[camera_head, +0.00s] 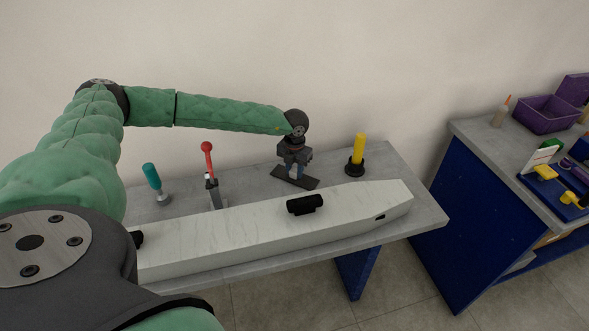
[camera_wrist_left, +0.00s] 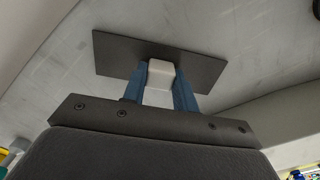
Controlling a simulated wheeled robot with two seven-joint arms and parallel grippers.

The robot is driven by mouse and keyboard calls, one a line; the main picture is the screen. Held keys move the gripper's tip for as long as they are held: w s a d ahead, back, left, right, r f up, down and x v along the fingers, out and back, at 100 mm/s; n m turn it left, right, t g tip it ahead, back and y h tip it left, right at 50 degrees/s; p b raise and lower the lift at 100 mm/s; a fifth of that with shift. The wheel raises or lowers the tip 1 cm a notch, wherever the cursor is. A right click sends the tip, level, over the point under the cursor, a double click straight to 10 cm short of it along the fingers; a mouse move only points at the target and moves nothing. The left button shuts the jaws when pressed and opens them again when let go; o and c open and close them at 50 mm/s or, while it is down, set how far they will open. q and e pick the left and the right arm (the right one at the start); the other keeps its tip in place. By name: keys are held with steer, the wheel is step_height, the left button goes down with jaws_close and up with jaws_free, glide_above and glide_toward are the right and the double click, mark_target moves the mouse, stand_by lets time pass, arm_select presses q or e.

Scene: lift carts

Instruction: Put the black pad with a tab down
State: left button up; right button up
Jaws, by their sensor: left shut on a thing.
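The black pad (camera_head: 295,178) is a flat dark rectangle at the back of the grey table, behind the long pale beam. In the left wrist view the pad (camera_wrist_left: 185,66) has a pale block-like tab (camera_wrist_left: 160,80) on it. My left gripper (camera_head: 296,167) points down over the pad. Its blue fingers (camera_wrist_left: 159,88) are shut on the tab, one on each side. The pad looks level and very low over the tabletop; I cannot tell whether it touches it. My right gripper is not in view.
The pale beam (camera_head: 230,238) with a black handle (camera_head: 305,204) fills the front of the table (camera_head: 385,160). A yellow-handled tool (camera_head: 357,155) stands right of the pad, a red-handled clamp (camera_head: 210,172) and green-handled tool (camera_head: 155,182) left. A blue bench (camera_head: 450,215) stands right.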

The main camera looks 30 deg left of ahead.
mark_target(295, 170)
arm_select(q)
steer(key=shift+f, duration=0.1)
steer(key=o, duration=1)
steer(key=shift+c, duration=0.2)
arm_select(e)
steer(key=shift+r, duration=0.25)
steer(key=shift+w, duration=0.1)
arm_select(q)
steer(key=shift+r+b, duration=0.35)
steer(key=shift+r, duration=0.4)
step_height(295, 170, up, 11)
steer(key=b, duration=0.3)
steer(key=shift+f, duration=0.15)
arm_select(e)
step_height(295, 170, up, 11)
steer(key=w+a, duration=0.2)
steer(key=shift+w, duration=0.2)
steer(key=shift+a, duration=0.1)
